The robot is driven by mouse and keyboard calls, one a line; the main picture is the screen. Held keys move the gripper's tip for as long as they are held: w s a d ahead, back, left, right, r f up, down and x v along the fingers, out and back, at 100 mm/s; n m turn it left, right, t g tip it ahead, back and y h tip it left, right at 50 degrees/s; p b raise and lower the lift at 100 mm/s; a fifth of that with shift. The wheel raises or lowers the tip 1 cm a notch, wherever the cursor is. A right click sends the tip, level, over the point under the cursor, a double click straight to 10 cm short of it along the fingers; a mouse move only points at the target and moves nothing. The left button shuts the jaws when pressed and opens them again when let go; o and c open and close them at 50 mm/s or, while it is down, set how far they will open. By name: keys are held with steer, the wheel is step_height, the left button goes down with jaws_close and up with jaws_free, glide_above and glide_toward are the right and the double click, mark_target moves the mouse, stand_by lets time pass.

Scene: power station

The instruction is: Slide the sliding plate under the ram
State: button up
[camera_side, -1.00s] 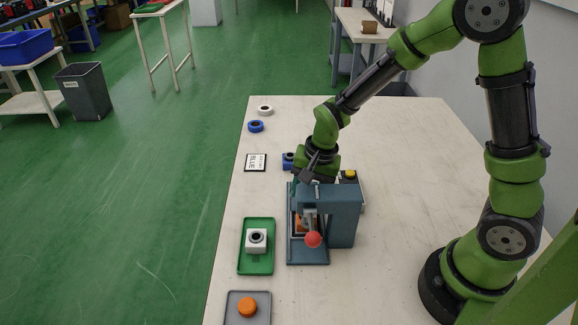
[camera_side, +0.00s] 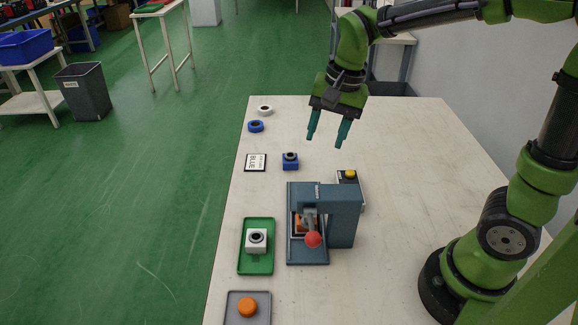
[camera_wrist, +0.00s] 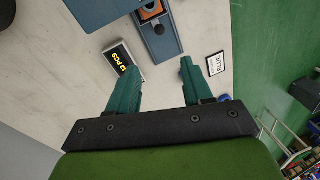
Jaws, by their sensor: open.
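The blue-grey press (camera_side: 345,215) stands on the table, its red-knobbed lever (camera_side: 313,239) facing the camera. Its base has a straight track (camera_side: 294,195). In the wrist view, the sliding plate with an orange piece (camera_wrist: 151,11) and a black knob (camera_wrist: 158,30) sits in the track. In the side view the orange piece (camera_side: 299,226) shows beside the lever, partly hidden by the press head. The ram is hidden, so I cannot tell the plate's exact position under it. My gripper (camera_side: 326,142) is open and empty, raised behind the press; its fingers also show in the wrist view (camera_wrist: 158,70).
A blue block with a black ring (camera_side: 290,161) and a BLUE card (camera_side: 255,162) are behind the press. A yellow-buttoned counter (camera_side: 350,176) stands close behind it. A green tray (camera_side: 257,268) with a white block and a grey tray (camera_side: 233,299) are left.

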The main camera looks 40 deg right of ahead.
steer(key=shift+r, duration=0.1)
steer(key=shift+c, duration=0.2)
steer(key=w+d+f+g+y, duration=0.2)
steer(key=w+d+f+g, duration=0.25)
steer(key=w, duration=0.25)
steer(key=x, duration=0.5)
steer(key=a+x, duration=0.1)
steer(key=x, duration=0.4)
steer(key=a+x, duration=0.1)
steer(key=x, duration=0.4)
steer(key=shift+s+r, duration=0.2)
jaws_close()
